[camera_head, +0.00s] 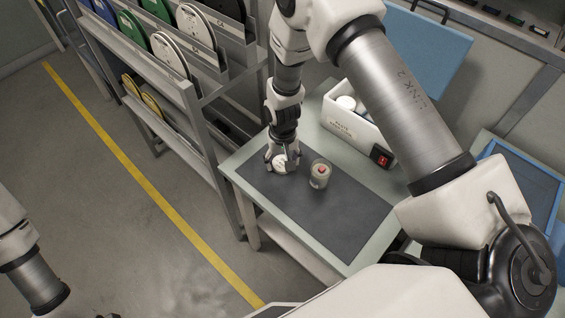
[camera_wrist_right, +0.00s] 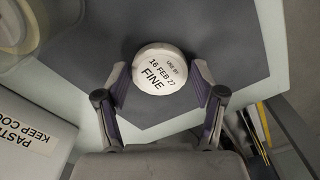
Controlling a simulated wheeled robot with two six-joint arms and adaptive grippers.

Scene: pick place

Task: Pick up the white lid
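The white lid (camera_head: 281,163) is a round disc near the left corner of the dark mat in the head view. My right gripper (camera_head: 280,166) points down over the lid. Its two fingers (camera_wrist_right: 159,84) stand on either side of the lid, very close to its edges, with what look like thin gaps. Whether the lid touches the mat is hard to see. Of my left arm, only the wrist and a sliver at the bottom edge show.
A clear jar with red contents (camera_head: 320,174) stands on the mat just right of the lid. A white labelled bin (camera_head: 352,126) holding white items stands at the table's back. The mat (camera_head: 345,222) is bare towards the front right. A rack (camera_head: 187,92) stands left of the table.

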